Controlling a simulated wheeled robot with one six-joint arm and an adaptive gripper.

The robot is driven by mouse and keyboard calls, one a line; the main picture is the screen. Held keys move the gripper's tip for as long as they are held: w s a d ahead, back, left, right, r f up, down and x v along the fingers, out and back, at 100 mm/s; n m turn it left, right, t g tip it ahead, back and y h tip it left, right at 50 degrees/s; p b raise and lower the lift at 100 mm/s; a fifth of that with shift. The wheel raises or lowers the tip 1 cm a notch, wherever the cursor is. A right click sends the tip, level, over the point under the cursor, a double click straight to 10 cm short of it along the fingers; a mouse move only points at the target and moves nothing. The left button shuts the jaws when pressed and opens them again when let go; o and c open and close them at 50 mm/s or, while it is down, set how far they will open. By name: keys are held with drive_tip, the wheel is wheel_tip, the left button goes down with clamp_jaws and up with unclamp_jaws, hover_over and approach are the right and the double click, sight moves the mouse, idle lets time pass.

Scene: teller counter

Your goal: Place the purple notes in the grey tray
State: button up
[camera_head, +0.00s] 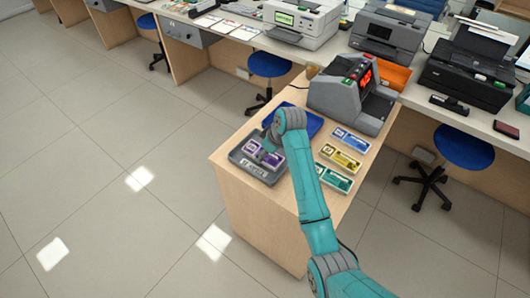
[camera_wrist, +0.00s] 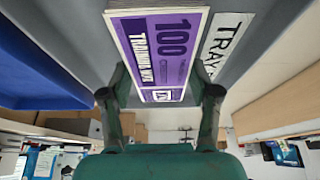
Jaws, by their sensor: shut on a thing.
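The purple notes (camera_head: 272,159) are a flat bundle marked 100. They show large in the wrist view (camera_wrist: 160,45) between the two fingers. My gripper (camera_head: 262,152) is shut on them; its fingers also show in the wrist view (camera_wrist: 163,88). The grey tray (camera_head: 243,160) lies at the counter's left end, with a white TRAY label at its front. The notes are over or inside the tray, within its outline. I cannot tell whether they touch its floor. My arm and gripper hide part of the notes and the tray.
A blue tray (camera_head: 304,122) lies behind the grey tray. Blue notes (camera_head: 351,140), yellow notes (camera_head: 341,158) and green notes (camera_head: 335,178) lie in a column to the right of my arm. A grey counting machine (camera_head: 345,103) with a red display stands at the back.

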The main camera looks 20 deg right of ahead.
drive_tip(key=o, duration=1.3)
drive_tip(key=shift+f, duration=0.1)
drive_tip(key=v, duration=1.2)
drive_tip(key=shift+r, duration=0.2)
